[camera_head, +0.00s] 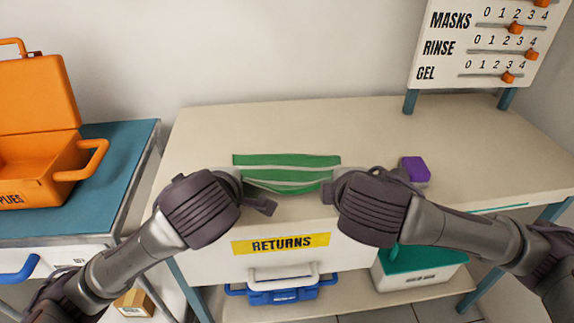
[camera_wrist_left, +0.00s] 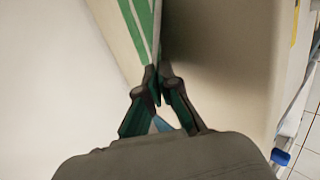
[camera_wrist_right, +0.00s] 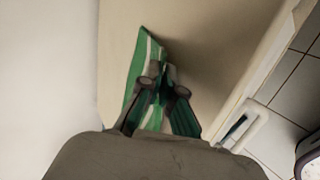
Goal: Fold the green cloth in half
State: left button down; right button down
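The green cloth (camera_head: 287,161) with white stripes is on the beige table in the head view. Its far edge lies flat, and its near edge is lifted and sags between my two grippers. My left gripper (camera_head: 240,180) is at the cloth's near left corner; in the left wrist view its fingertips (camera_wrist_left: 157,72) are close together on the cloth (camera_wrist_left: 142,25). My right gripper (camera_head: 332,188) is at the near right corner; in the right wrist view its fingers (camera_wrist_right: 163,85) pinch the cloth (camera_wrist_right: 137,75). The fingertips are partly hidden in the head view.
An orange case (camera_head: 40,130) sits open on the blue-topped cart at left. A counter board (camera_head: 475,45) stands at the back right. The table (camera_head: 210,125) behind the cloth is clear.

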pick_arm(q)
jog(key=c, duration=1)
grip_release()
jog(key=shift+c, duration=0.2)
pick_arm(e)
jog(key=c, duration=1)
grip_release()
jog(key=shift+c, duration=0.2)
